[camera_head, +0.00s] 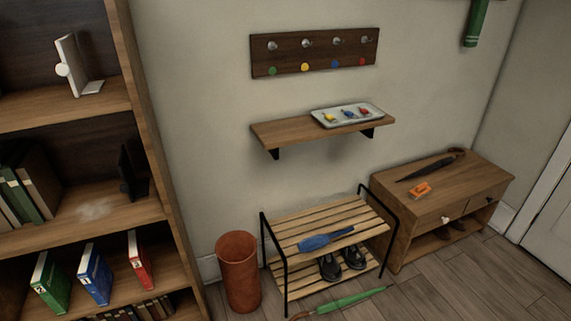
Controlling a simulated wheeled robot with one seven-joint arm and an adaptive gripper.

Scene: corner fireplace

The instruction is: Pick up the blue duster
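A blue long-shaped object (318,241), which looks like the blue duster, lies on the top slats of the shoe rack (351,216). Its wide part is at the left and a thin handle points right. It lies flat, with nothing on top of it. My gripper is not in view.
Black shoes (341,264) sit on the rack's lower level. A reddish-brown bin (238,272) stands left of the rack, and a green umbrella (340,304) lies on the floor in front. A low cabinet (441,191) stands right; a wall shelf (285,131) hangs above; a bookcase (165,200) stands left.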

